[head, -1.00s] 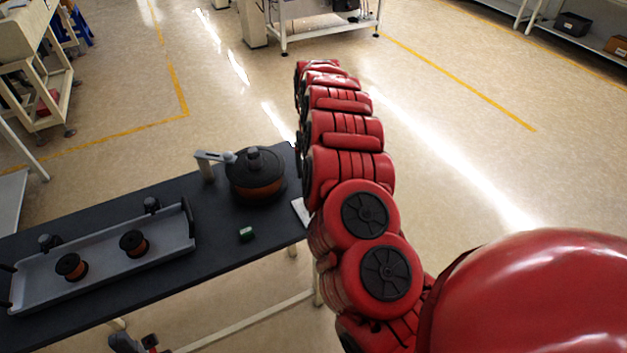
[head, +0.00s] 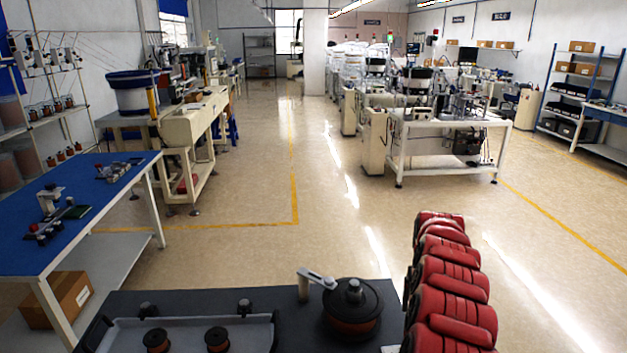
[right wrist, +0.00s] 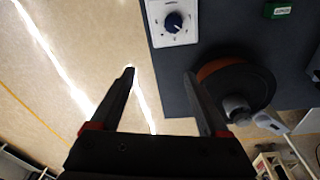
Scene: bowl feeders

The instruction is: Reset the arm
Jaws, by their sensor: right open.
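My right arm (head: 452,280), red and segmented, rises along the right side of the dark table in the head view. Its gripper is hidden in that view. In the right wrist view my right gripper (right wrist: 160,78) is open, with nothing between its two dark fingers. Floor shows between the fingertips, with the table edge just beyond. My left gripper is not in view.
On the dark table (head: 200,302) stand a large copper spool (head: 352,308) with a grey arm and a grey tray (head: 253,338) holding small spools. The wrist view shows a white knob box (right wrist: 172,22) and a green block (right wrist: 278,10). A blue-topped table (head: 100,215) stands left.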

